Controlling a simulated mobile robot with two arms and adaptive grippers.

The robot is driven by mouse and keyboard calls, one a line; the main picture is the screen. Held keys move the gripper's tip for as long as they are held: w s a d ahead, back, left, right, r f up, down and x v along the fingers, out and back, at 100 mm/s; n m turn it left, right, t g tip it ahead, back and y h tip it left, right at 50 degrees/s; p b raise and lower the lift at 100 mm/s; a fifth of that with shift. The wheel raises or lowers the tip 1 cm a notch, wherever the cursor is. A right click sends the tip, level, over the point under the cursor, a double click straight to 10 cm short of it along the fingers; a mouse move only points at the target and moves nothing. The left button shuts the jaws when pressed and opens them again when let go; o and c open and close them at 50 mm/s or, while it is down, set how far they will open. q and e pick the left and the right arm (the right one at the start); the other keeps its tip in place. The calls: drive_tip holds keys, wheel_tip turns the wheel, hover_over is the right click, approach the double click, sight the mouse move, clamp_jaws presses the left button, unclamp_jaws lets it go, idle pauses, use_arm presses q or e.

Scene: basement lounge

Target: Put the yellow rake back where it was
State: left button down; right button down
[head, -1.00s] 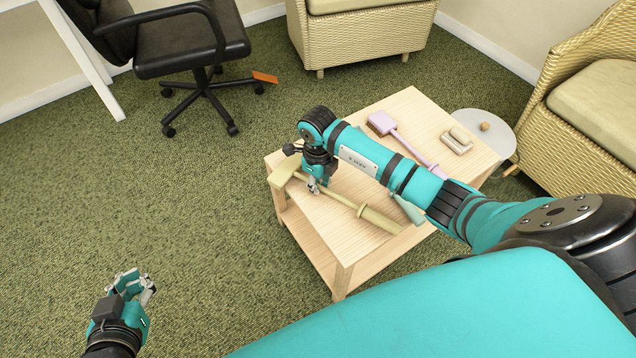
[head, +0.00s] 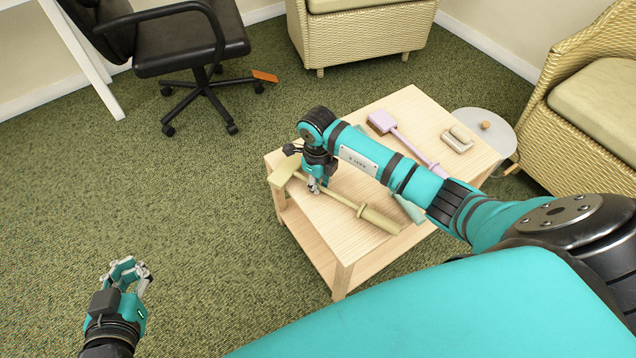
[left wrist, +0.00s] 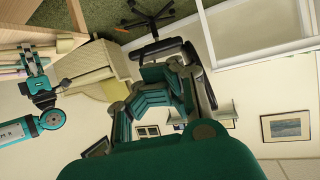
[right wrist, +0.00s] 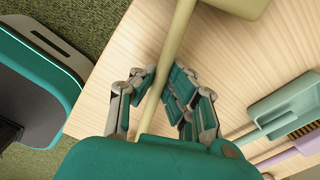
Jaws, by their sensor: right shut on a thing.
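The yellow rake (head: 374,215) is a pale yellow long-handled tool lying along the front of the low wooden table (head: 345,240). Its flat head is at the table's left corner, and its thicker grip points to the front right. My right gripper (head: 314,187) points down and is shut on the rake's thin shaft near the head. In the right wrist view the shaft (right wrist: 152,105) runs between the fingers. My arm hides part of the tabletop. My left gripper (head: 138,277) is open and empty above the carpet at the lower left.
A round grey object (head: 497,131) stands behind the table.

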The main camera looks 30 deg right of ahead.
drive_tip(key=shift+f, duration=0.15)
drive_tip(key=c, duration=1.4)
unclamp_jaws()
